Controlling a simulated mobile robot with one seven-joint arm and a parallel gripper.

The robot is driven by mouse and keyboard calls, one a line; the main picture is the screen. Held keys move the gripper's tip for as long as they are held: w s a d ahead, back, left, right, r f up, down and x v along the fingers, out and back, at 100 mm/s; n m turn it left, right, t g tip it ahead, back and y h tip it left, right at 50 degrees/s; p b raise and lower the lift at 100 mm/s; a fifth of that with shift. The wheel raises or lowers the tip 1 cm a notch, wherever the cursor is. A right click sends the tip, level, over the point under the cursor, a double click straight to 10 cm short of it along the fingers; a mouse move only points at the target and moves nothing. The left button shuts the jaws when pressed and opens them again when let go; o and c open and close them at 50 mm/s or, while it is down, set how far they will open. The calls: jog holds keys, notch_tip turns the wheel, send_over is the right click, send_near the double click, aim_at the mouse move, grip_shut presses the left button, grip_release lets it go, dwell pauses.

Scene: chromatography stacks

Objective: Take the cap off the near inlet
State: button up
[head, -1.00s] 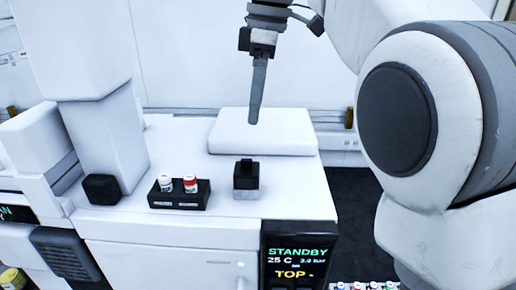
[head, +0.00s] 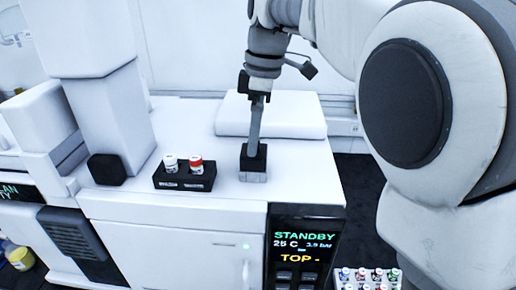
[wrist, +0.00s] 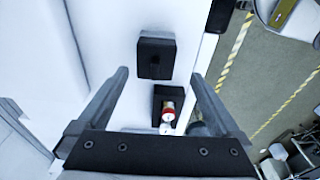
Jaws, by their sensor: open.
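A black square cap (head: 253,158) sits on a small grey block (head: 252,177) on top of the white instrument. In the wrist view the black cap (wrist: 155,58) lies ahead, between the lines of my two fingers, with a gap on both sides. My gripper (head: 252,150) points down over the cap, and its finger overlaps the cap in the head view. The gripper also shows in the wrist view (wrist: 159,74), with its fingers wide apart and nothing held. I cannot tell how far the fingertips reach down beside the cap.
A black holder (head: 185,182) with a white-capped vial (head: 170,163) and a red-capped vial (head: 196,165) stands left of the block. A white raised slab (head: 290,116) lies behind it. A white column (head: 106,120) stands at left. A display panel (head: 298,245) reads STANDBY and TOP.

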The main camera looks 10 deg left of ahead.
aim_at(258, 163)
jog(key=shift+w+a+f+p, duration=0.1)
jog(key=shift+w+f+p, duration=0.05)
jog(key=shift+f, duration=1.2)
jog(key=shift+w+a+f+p, duration=0.1)
jog(key=shift+w+f+p, duration=0.05)
jog(key=shift+f, duration=1.15)
jog(key=c, duration=1.3)
